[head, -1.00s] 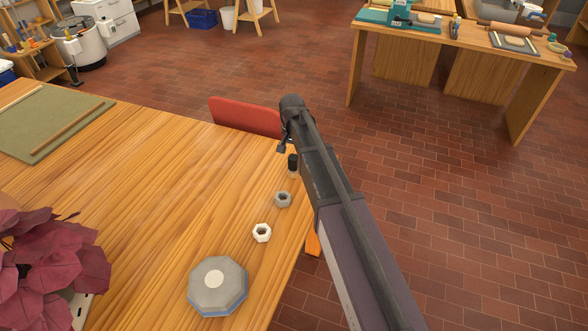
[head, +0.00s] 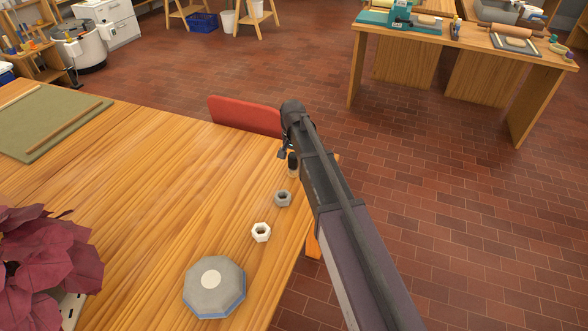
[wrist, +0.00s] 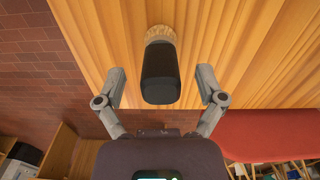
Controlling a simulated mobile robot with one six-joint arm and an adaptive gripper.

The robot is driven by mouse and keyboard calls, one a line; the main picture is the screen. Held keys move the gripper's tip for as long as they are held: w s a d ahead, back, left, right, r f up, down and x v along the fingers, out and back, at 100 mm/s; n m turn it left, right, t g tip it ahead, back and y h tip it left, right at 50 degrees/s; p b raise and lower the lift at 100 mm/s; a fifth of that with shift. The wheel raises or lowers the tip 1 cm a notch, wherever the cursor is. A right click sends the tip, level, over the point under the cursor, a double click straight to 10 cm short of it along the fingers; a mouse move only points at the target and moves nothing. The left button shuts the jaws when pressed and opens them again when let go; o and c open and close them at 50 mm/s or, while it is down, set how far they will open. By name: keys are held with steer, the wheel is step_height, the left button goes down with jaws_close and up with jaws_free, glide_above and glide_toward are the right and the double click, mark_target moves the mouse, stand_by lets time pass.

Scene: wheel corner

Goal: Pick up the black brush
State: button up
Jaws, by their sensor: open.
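The black brush (head: 292,164) is near the right edge of the wooden table, partly hidden by my arm in the head view. It seems to stand on its pale tan bristles. In the wrist view the brush (wrist: 160,75) shows its dark handle toward me and its bristles away. My gripper (wrist: 161,82) is open, with one finger on each side of the handle in the picture and a visible gap on both sides. I cannot tell whether the handle is deep enough to be between the fingertips. In the head view my gripper (head: 284,152) is small and mostly hidden.
On the table (head: 130,190), a grey nut (head: 282,198), a white nut (head: 261,232) and a grey octagonal box (head: 214,288) lie near the brush. A red chair back (head: 245,115) stands at the far edge. A dark red plant (head: 45,260) is at left.

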steer(key=shift+f+b, duration=0.55)
steer(key=shift+f, duration=0.25)
steer(key=shift+c, duration=0.2)
jaws_close()
